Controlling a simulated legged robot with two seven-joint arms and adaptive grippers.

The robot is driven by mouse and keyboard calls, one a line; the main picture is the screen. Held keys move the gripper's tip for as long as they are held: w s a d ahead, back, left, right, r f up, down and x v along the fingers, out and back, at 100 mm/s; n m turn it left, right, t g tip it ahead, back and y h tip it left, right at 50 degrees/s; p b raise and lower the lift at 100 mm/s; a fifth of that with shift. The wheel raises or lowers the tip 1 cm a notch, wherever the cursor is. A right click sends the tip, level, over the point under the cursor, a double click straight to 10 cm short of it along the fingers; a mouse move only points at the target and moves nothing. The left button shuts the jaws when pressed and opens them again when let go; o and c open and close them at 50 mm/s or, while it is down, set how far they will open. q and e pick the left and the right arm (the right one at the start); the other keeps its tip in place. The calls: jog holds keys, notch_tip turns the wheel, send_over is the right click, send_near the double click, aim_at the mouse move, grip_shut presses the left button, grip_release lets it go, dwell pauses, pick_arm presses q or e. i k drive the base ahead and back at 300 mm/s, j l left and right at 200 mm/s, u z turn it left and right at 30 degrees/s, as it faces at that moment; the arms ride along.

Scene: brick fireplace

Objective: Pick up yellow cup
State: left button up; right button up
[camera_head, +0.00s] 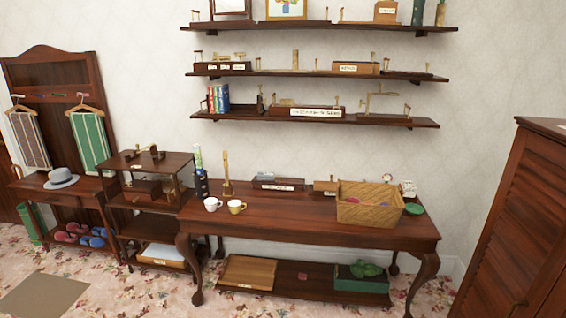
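A yellow cup (236,206) stands upright near the left front part of the dark wooden table (305,222). A white cup (212,204) stands just to its left, with a small gap between them. Neither of my grippers shows in the head view, so nothing is seen near the cup.
A wicker basket (368,211) stands on the table's right side, with a green dish (414,209) beside it. A brass candlestick (226,176) stands behind the cups. Wall shelves (312,116) hang above. A small shelf unit (151,205) adjoins on the left. A wooden cabinet (520,215) stands right.

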aim_at(235, 206)
jog(key=i+j+u, duration=0.1)
jog(key=i+u, duration=0.2)
jog(key=i, duration=0.4)
jog(key=i+u, duration=0.25)
jog(key=i, duration=0.4)
